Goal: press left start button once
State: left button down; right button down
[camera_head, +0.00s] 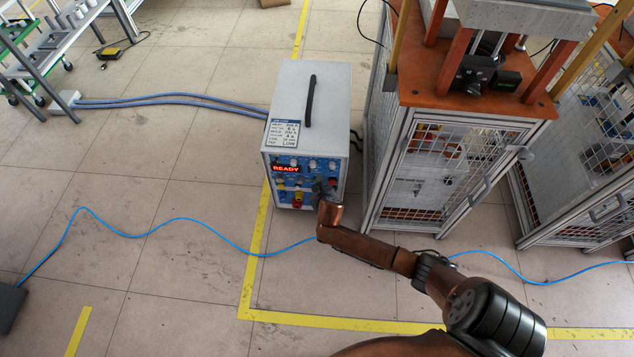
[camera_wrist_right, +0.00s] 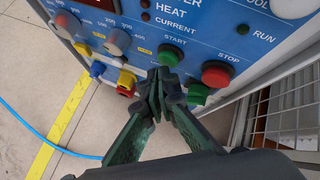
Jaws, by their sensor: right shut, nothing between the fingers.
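The grey induction heater box (camera_head: 308,90) stands on the floor with a blue front panel and a lit READY display (camera_head: 286,169). In the right wrist view, a green button (camera_wrist_right: 171,54) sits under the word START, left of a red button (camera_wrist_right: 217,73) marked STOP. My right gripper (camera_head: 323,188) is shut and empty in front of the panel's right part. Its fingertips (camera_wrist_right: 160,80) appear just below the green START button in the wrist view; I cannot tell whether they touch it. My left gripper is not in view.
A lower green knob (camera_wrist_right: 197,94) and blue, yellow and red parts (camera_wrist_right: 126,82) sit near the fingers. A caged frame with an orange top (camera_head: 440,95) stands right of the heater. A blue cable (camera_head: 200,222) crosses the floor; the floor left of the heater is mostly clear.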

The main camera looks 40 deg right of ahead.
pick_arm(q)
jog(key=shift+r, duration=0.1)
pick_arm(e)
jog(key=shift+w+d, duration=0.3)
dwell(0.4)
dwell(0.4)
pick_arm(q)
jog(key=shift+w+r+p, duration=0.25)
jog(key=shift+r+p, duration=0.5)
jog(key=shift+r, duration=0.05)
pick_arm(e)
jog(key=shift+s+a+r, duration=0.1)
jog(key=shift+s+a, duration=0.45)
jog(key=shift+a, duration=0.1)
